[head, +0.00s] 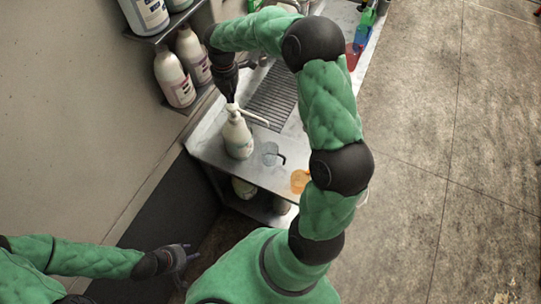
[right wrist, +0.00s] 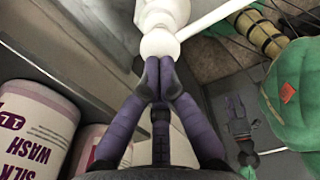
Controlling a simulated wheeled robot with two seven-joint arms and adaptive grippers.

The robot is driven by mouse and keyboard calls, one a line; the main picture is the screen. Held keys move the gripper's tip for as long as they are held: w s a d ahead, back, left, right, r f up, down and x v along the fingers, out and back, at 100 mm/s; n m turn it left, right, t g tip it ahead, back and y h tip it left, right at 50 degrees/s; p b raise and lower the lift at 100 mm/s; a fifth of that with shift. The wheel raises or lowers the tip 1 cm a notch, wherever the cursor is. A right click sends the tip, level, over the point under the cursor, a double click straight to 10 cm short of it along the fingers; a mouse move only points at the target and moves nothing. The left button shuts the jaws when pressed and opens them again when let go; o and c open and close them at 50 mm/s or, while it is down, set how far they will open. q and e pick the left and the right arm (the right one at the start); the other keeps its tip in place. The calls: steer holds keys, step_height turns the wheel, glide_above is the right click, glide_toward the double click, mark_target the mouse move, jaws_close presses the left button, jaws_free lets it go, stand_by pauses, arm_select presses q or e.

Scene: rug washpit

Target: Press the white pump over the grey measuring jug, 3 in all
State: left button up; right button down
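The white pump bottle (head: 238,138) stands upright on the steel counter, its nozzle pointing right. Its white pump head (right wrist: 160,43) also shows in the right wrist view. A small translucent grey measuring jug (head: 269,154) stands just right of the bottle, near the nozzle's side. My right gripper (head: 231,100) points down directly over the pump head. In the right wrist view its fingertips (right wrist: 158,78) are together with nothing between them, right at the pump head; I cannot tell whether they touch it. My left gripper (head: 186,254) is low at the left, open and empty, away from the counter.
An orange jug (head: 299,181) stands near the counter's front edge. A drain grate (head: 273,94) lies behind the bottle. Wall shelves at the left hold wash bottles (head: 174,79), close to my right gripper. Green and blue items (head: 366,22) stand at the far end.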

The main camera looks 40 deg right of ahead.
mark_target(232, 106)
steer(key=shift+f, duration=0.25)
stand_by(0.3)
steer(key=shift+s+f+b, duration=0.1)
steer(key=shift+f+b, duration=1.2)
steer(key=shift+f, duration=0.75)
steer(key=shift+r, duration=0.15)
steer(key=shift+r+p, duration=1.65)
steer(key=shift+r, duration=0.55)
step_height(232, 106, up, 6)
steer(key=p, duration=0.4)
